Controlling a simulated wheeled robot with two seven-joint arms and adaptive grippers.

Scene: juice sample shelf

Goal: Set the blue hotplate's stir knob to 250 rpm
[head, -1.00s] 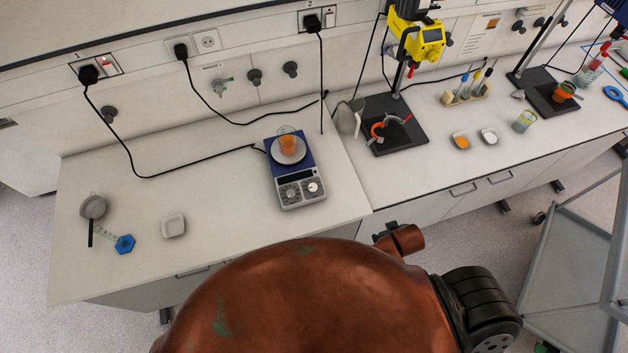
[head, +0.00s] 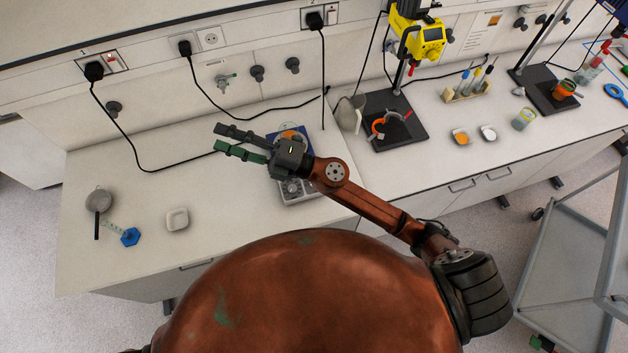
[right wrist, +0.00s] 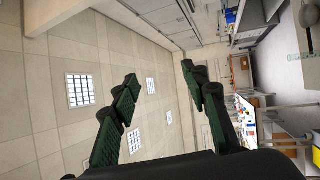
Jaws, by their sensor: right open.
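The blue hotplate (head: 308,137) stands on the left bench, with an orange-filled beaker (head: 290,135) on its plate. My right arm crosses over it and hides much of it, including part of the plate. Its grey front panel (head: 299,193) shows below the gripper; the knobs are partly covered and their settings cannot be read. My right gripper (head: 226,140) is open and empty, its fingers pointing left above the bench. Its two green and black fingers also show in the right wrist view (right wrist: 165,98), spread apart. My left gripper is out of view.
A white dish (head: 177,219), a strainer (head: 99,201) and a blue-based cylinder (head: 130,237) are on the left bench. A stand base (head: 410,135) is right of the hotplate. Black cables run behind. The bench front between dish and hotplate is clear.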

